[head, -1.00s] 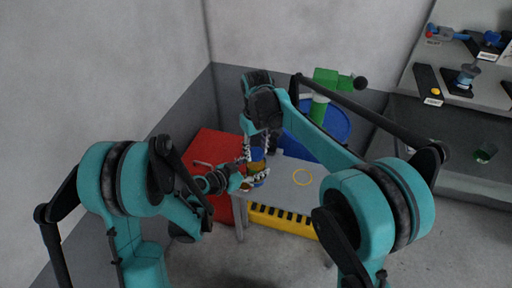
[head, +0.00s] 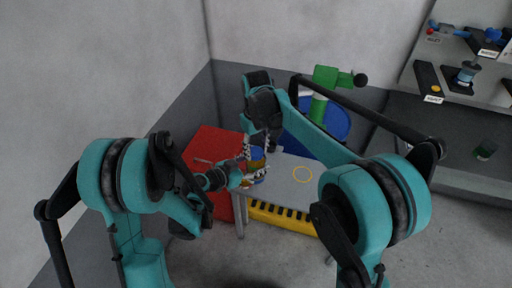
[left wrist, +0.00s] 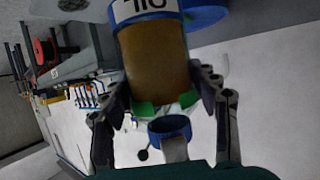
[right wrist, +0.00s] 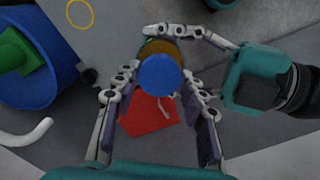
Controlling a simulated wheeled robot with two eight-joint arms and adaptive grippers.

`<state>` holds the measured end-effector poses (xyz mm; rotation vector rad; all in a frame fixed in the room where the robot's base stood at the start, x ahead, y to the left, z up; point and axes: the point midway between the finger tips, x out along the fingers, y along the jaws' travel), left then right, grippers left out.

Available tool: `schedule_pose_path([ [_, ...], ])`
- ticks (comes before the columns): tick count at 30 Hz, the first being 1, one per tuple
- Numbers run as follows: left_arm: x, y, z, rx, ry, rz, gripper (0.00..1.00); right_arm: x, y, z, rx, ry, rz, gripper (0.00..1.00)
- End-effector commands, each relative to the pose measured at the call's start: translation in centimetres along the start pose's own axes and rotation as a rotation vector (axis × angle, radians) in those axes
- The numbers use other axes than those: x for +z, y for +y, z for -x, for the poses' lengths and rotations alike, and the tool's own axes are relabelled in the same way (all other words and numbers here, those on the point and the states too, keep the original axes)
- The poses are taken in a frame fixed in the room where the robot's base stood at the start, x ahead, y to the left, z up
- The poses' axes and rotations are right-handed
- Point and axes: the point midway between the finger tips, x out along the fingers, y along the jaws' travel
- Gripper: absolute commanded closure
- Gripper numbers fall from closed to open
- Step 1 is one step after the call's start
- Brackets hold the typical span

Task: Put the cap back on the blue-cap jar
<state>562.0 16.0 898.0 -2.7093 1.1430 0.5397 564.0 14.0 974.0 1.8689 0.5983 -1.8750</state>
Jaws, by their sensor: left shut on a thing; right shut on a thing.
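The jar (left wrist: 155,62), with amber contents and a white label, is gripped by my left gripper (left wrist: 160,95) in the left wrist view. In the head view the jar (head: 256,165) is small and partly covered by fingers. My right gripper (right wrist: 160,92) is shut on the round blue cap (right wrist: 159,74), seen from above in the right wrist view. The jar's amber part (right wrist: 165,47) shows beyond the cap, offset toward the picture's top, between my left gripper's fingers (right wrist: 178,36). Whether cap and jar touch, I cannot tell.
A grey table (head: 290,175) carries a yellow ring (head: 302,174). Shelves (head: 455,85) are at the right. My arms are close together over the table.

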Motion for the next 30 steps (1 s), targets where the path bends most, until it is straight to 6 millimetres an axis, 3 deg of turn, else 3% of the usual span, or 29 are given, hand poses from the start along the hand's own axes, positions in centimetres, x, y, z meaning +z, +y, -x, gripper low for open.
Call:
schedule_pose_path([
  [1, -0.02, 0.00, 0.01, 0.000, 0.001, 0.000, 0.92, 0.00, 0.00, -0.10, 0.000, 0.000, 0.000, 0.73],
  [2, -0.02, 0.00, 0.01, 0.000, 0.001, 0.000, 1.00, 0.00, 0.00, -0.07, 0.000, 0.000, -0.001, 0.73],
  [8, -0.02, 0.00, 0.00, 0.000, 0.000, 0.000, 1.00, -0.01, -0.02, -0.06, 0.000, 0.000, -0.181, 0.73],
  [30, 0.01, 0.03, 0.00, 0.001, -0.001, -0.001, 1.00, -0.15, -0.06, -0.16, -0.001, -0.002, -2.014, 0.73],
])
